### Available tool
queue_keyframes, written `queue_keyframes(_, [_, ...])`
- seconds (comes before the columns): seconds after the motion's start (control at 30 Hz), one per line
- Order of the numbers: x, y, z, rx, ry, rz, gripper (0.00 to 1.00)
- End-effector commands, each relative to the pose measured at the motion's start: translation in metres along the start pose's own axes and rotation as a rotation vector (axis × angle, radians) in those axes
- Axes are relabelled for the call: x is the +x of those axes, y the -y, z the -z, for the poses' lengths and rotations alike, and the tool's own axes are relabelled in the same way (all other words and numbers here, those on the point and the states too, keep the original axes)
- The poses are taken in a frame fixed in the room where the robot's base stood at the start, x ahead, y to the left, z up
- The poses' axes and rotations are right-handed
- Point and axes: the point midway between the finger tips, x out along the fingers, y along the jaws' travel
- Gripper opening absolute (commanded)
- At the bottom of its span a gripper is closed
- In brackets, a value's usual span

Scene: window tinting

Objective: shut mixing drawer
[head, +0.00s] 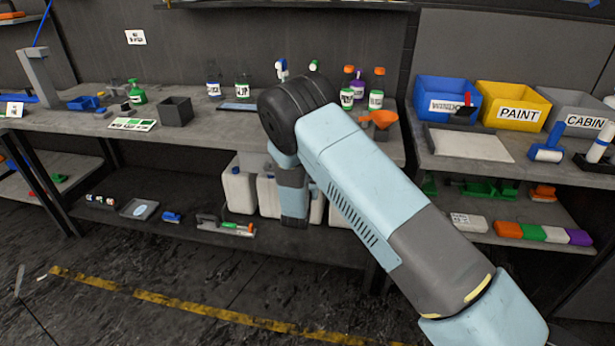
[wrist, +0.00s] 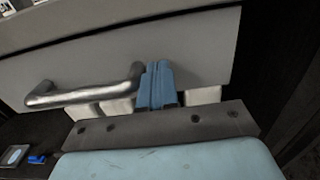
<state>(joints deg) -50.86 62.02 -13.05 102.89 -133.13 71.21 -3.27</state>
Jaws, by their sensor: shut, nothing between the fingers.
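The mixing drawer's pale grey front (wrist: 205,45) fills the upper part of the wrist view. Its silver bar handle (wrist: 85,93) is at the left of that front. My gripper (wrist: 158,72) has its blue fingers together, with nothing between them. The fingertips are just right of the handle's right end, close to the drawer front; I cannot tell if they touch it.
The bench (head: 60,118) carries bottles, a dark grey box (head: 176,111) and an orange funnel (head: 384,119). White jugs (head: 240,188) stand on the lower shelf behind my arm. Blue, yellow and grey bins stand at the right. The floor in front is clear, with a yellow line (head: 190,305).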

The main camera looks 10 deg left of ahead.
Motion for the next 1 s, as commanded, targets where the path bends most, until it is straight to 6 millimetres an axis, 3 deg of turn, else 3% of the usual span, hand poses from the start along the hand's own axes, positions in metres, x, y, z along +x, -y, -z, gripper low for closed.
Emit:
queue_keyframes(0.4, [-0.08, -0.001, 0.003, -0.003, -0.009, -0.004, 0.0])
queue_keyframes(0.6, [-0.108, -0.001, 0.004, -0.001, -0.009, -0.003, 0.0])
queue_keyframes(0.83, [-0.12, -0.001, 0.003, -0.001, -0.008, -0.002, 0.0])
queue_keyframes(1.0, [-0.114, 0.01, -0.009, 0.02, -0.006, 0.038, 0.0])
